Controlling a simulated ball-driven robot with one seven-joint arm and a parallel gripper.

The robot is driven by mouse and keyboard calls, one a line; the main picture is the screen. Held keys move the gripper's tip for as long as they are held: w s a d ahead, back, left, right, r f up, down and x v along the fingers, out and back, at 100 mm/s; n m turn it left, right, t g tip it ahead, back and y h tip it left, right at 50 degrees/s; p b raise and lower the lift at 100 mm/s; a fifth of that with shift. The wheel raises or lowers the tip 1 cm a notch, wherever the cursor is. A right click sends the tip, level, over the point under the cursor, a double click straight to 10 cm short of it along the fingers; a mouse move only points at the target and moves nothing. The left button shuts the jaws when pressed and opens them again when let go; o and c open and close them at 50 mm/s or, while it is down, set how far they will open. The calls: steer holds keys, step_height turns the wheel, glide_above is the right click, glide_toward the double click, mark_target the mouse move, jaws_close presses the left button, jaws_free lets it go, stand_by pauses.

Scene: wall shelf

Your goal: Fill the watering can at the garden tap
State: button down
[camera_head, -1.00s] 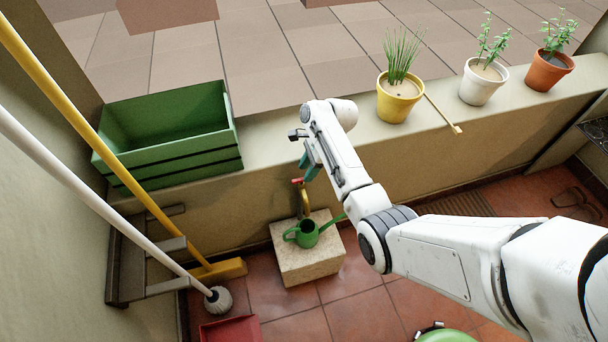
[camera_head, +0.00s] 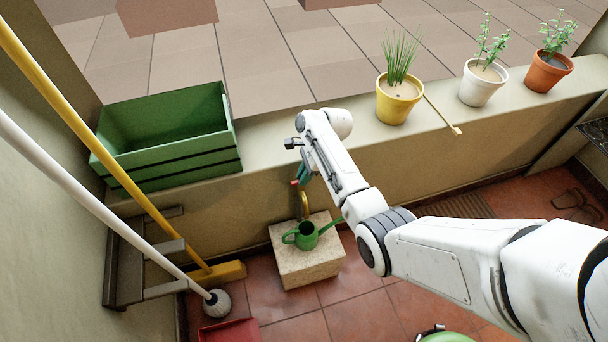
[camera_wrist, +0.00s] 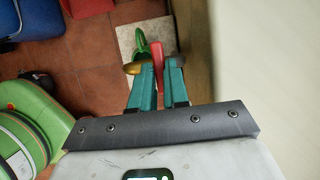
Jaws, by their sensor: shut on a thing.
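The green watering can (camera_head: 305,236) stands upright on a pale stone block (camera_head: 312,268), its spout pointing right. The brass garden tap (camera_head: 305,205) is on the wall just above it, with a red handle (camera_head: 294,184) on top. My gripper (camera_head: 301,176) is at the tap. In the wrist view its teal fingers (camera_wrist: 158,70) are shut on the red handle (camera_wrist: 157,52), with the brass tap (camera_wrist: 135,67) beside them and part of the can (camera_wrist: 141,42) beyond. No water stream can be made out.
A green crate (camera_head: 165,170) and several plant pots, including a yellow one (camera_head: 397,100), stand on the wall ledge. A yellow broom (camera_head: 215,272), a mop (camera_head: 217,302) and a red dustpan (camera_head: 230,331) are at the left. Tiled floor lies open before the block.

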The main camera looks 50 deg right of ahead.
stand_by(0.3)
steer(key=shift+w+r+n+p, duration=0.1)
steer(key=shift+n+p, duration=0.2)
steer(key=shift+n, duration=0.3)
steer(key=n+g, duration=0.1)
steer(key=n, duration=0.2)
steer(key=shift+w+n+g+y, duration=0.15)
steer(key=shift+n+g+y, duration=0.25)
steer(key=c, duration=1.1)
jaws_free()
